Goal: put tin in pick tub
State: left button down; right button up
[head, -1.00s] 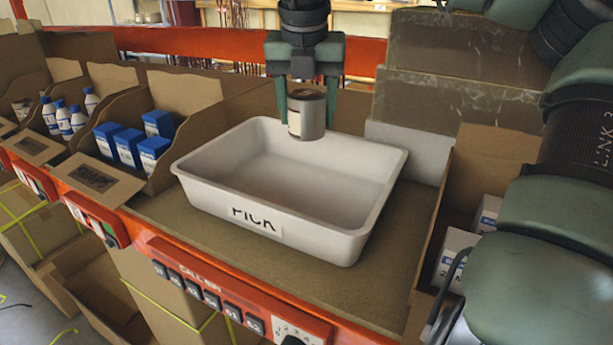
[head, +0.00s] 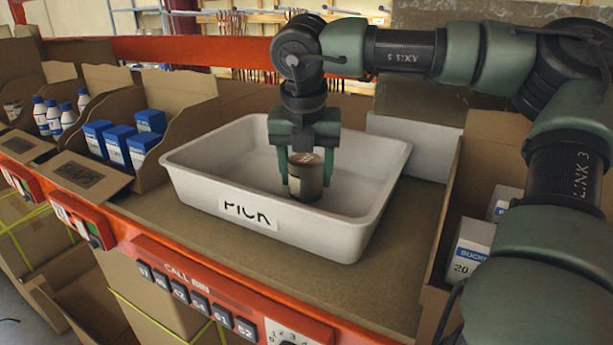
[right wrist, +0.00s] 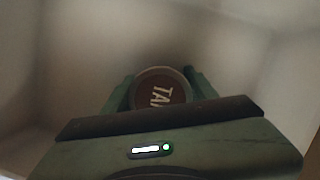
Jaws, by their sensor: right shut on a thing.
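The tin (head: 306,178) is a small upright cylinder with a brownish lid. In the right wrist view the tin (right wrist: 161,88) shows its lid with white lettering. My right gripper (head: 306,176) is shut on the tin, one finger on each side, and holds it down inside the pick tub. The pick tub (head: 340,238) is a pale grey open tray with a PICK label on its front wall. Its walls also show around the gripper in the right wrist view (right wrist: 70,60). I cannot tell whether the tin touches the tub floor. My left gripper is not in view.
Cardboard bins with blue-and-white boxes (head: 118,146) and white bottles (head: 52,118) stand at the left. A cardboard bin with white boxes (head: 470,250) stands right of the tub. An orange rail with buttons (head: 190,290) runs along the front.

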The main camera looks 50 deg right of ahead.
jog(key=shift+s+a+f+b, duration=0.1)
jog(key=shift+b, duration=0.25)
jog(key=o, duration=1.5)
jog(key=shift+r+p, duration=0.3)
jog(key=shift+p, duration=0.15)
jog(key=p+v, duration=0.5)
jog(key=v, duration=0.6)
jog(key=shift+s+r, duration=0.15)
jog(key=shift+r, duration=0.1)
jog(key=shift+a+r, duration=0.1)
jog(key=shift+r, duration=0.05)
